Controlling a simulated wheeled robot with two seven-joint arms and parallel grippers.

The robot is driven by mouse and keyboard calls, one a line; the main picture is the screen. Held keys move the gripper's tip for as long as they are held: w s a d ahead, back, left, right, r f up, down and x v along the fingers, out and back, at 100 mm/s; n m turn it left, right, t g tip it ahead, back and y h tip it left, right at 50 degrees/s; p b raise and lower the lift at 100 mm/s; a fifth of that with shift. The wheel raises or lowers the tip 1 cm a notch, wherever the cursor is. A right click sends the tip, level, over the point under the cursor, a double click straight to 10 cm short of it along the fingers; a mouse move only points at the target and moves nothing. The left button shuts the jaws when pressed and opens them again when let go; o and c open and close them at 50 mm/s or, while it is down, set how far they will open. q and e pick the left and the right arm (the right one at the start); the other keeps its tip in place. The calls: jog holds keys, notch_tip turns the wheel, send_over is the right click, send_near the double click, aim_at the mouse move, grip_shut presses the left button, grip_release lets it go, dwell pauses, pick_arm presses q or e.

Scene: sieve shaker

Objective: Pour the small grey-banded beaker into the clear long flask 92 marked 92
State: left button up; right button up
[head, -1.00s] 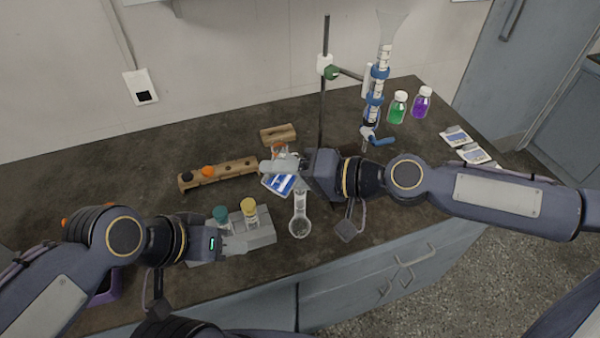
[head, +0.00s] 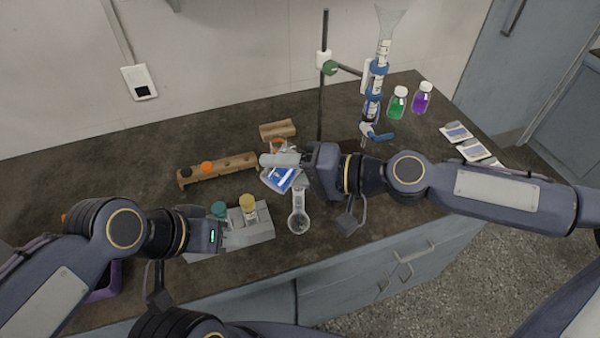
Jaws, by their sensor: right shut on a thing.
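The clear long flask (head: 298,219) stands on the counter with its round bulb toward the front edge; its mark is too small to read. My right gripper (head: 268,161) is shut just behind and left of the flask's neck. A clear glass vessel (head: 278,183), which seems to be the small beaker, hangs at its fingers, partly hidden by them; its grey band is not distinct. Blue shows through or behind it. My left gripper (head: 222,238) is low at the grey block; its fingers are too unclear to tell their opening.
The grey block (head: 258,234) holds a teal-capped (head: 218,209) and a yellow-capped vial (head: 247,203). A wooden rack (head: 231,166) lies behind. A stand rod (head: 322,90) carries a blue-clamped glass column (head: 373,85). Green (head: 397,104) and purple bottles (head: 421,99) stand at the back right.

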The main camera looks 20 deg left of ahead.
jog(key=shift+w+a+f, duration=0.1)
jog(key=shift+w+a, duration=0.1)
jog(key=shift+s+d, duration=0.15)
dwell(0.4)
jog(key=shift+f, duration=0.1)
dwell(0.4)
jog(key=shift+m+b, duration=0.3)
